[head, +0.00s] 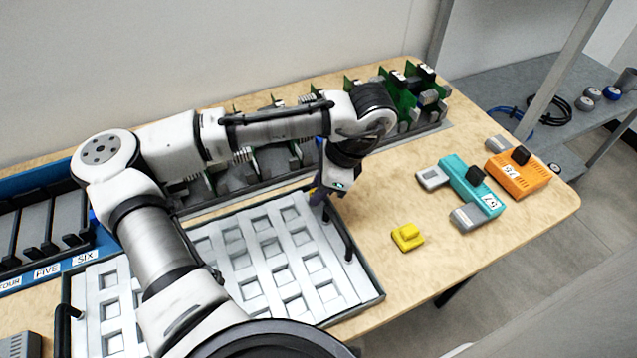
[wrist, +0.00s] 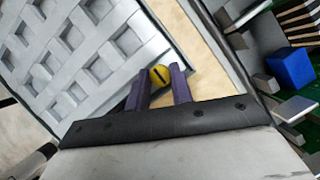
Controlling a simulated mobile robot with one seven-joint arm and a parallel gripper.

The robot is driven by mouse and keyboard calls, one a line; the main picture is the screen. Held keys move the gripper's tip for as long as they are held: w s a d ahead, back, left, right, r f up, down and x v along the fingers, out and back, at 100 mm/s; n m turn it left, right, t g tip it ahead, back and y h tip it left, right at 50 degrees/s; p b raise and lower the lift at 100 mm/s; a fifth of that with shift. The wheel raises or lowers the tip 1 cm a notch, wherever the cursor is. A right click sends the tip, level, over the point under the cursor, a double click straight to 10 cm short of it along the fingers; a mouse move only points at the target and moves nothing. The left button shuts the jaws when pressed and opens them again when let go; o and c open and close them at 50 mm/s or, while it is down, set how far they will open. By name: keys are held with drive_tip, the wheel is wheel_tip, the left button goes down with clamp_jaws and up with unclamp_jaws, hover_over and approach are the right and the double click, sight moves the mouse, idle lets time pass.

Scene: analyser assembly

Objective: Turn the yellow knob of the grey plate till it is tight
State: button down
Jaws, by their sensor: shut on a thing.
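The grey plate (head: 262,236) is a light slab with rows of square pockets, lying in a dark frame on the table. It also fills the upper left of the wrist view (wrist: 108,28). The yellow knob (wrist: 160,74) is round with a dark slot across its face, at the plate's edge. In the head view the knob is hidden by my gripper (head: 318,196), which points down at the plate's far right corner. In the wrist view my gripper's purple fingers (wrist: 160,84) are shut on the knob, one on each side. I cannot tell how tight it is.
A long rack of green boards (head: 280,158) stands close behind the plate. A dark handle (head: 348,247) rises at the frame's right side. A yellow block (head: 407,237), a teal unit (head: 468,180) and an orange unit (head: 519,177) lie to the right, with bare table between.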

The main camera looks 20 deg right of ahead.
drive_tip(key=c, duration=1.5)
unclamp_jaws()
drive_tip(key=shift+r, duration=0.1)
drive_tip(key=v, duration=1.3)
drive_tip(key=shift+s+d+r, duration=0.15)
drive_tip(key=shift+d+r, duration=0.05)
drive_tip(key=shift+r, duration=0.1)
drive_tip(key=shift+f, duration=0.1)
